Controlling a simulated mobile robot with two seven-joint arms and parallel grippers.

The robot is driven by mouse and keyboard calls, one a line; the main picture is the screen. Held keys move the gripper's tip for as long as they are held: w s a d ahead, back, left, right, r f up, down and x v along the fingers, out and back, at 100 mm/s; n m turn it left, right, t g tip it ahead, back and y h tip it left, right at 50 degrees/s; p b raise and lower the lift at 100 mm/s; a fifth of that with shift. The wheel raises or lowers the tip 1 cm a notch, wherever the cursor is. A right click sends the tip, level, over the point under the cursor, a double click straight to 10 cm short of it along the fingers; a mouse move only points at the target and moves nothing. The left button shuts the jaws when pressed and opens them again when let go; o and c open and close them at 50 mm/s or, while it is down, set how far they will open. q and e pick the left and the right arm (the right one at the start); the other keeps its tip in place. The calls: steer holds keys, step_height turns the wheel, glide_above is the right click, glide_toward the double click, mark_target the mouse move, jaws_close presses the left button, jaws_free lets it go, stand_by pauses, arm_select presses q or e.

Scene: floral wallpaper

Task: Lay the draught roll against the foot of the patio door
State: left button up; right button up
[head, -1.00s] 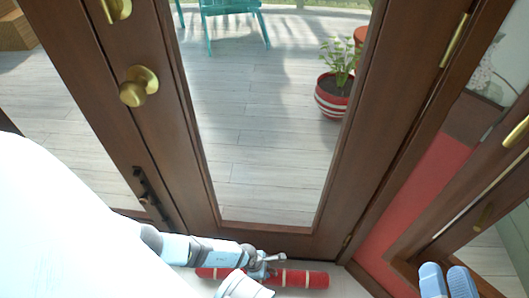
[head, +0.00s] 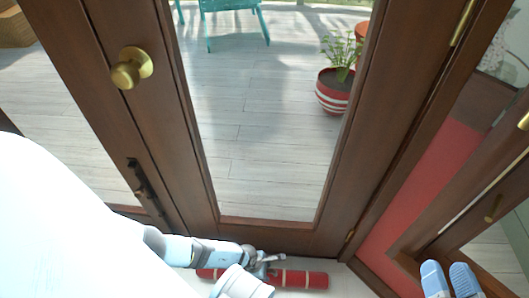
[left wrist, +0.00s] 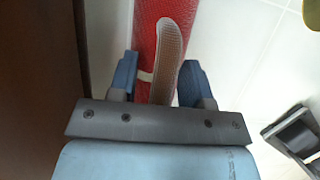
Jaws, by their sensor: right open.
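The draught roll (head: 309,280) is a red cylinder with cream bands. It lies lengthwise near the foot of the brown-framed glass patio door (head: 285,236), with a strip of pale floor between them. In the head view this gripper (head: 263,267) hides the roll's middle. My right gripper (head: 449,279) is open and empty at bottom right.
The door has a brass knob (head: 131,68). The brown frame on the right stands beside a red panel (head: 425,190). A dark grey object (left wrist: 295,132) rests on the floor at right in the left wrist view. A potted plant (head: 334,98) stands outside.

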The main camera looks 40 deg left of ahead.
steer(key=shift+r, duration=0.1)
arm_select(q)
steer(key=shift+r+p, duration=0.3)
steer(key=shift+p, duration=0.05)
steer(key=p+v, duration=0.8)
steer(key=v, duration=0.2)
steer(key=shift+r, duration=0.25)
steer(key=shift+s+a+r+p, duration=0.2)
steer(key=shift+r+p, duration=0.1)
steer(key=shift+r, duration=0.2)
arm_select(e)
step_height(320, 180, up, 8)
steer(key=m+t, duration=0.1)
steer(key=t, duration=0.1)
steer(key=shift+s+d+m+t+h, duration=0.3)
steer(key=shift+s+d+m+h, duration=0.1)
steer(key=shift+d, duration=0.05)
